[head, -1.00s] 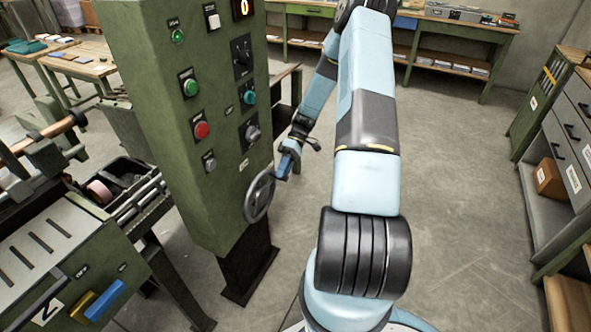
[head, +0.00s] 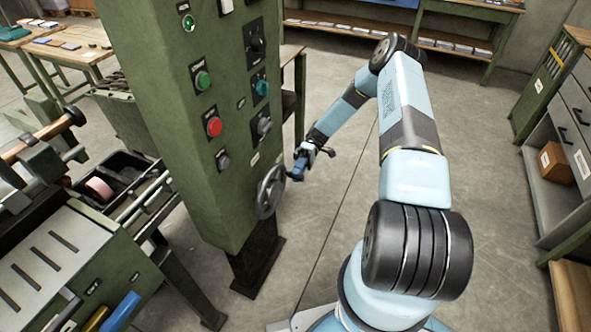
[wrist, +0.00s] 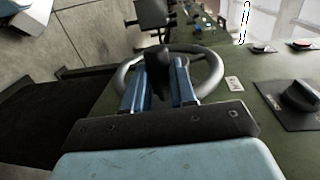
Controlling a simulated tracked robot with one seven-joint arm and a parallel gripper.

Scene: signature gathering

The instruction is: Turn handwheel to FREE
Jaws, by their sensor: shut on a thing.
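The grey handwheel (head: 262,200) is on the lower right side of the green control column (head: 185,140). My gripper (head: 296,170) is at the wheel's upper right side in the head view. In the wrist view the wheel's grey rim (wrist: 213,72) curves behind my gripper (wrist: 157,82). My two blue fingers stand on either side of a dark upright handle (wrist: 157,62) at the wheel and are shut on it. A small pale label (wrist: 234,84) is on the green panel right of the wheel. Its text is too small to read, so the wheel's setting cannot be told.
Buttons and knobs, including a red button (head: 213,126), sit on the column above the wheel. A green machine (head: 60,250) with a slotted top stands at the left. A drawer cabinet (head: 575,130) is at the right.

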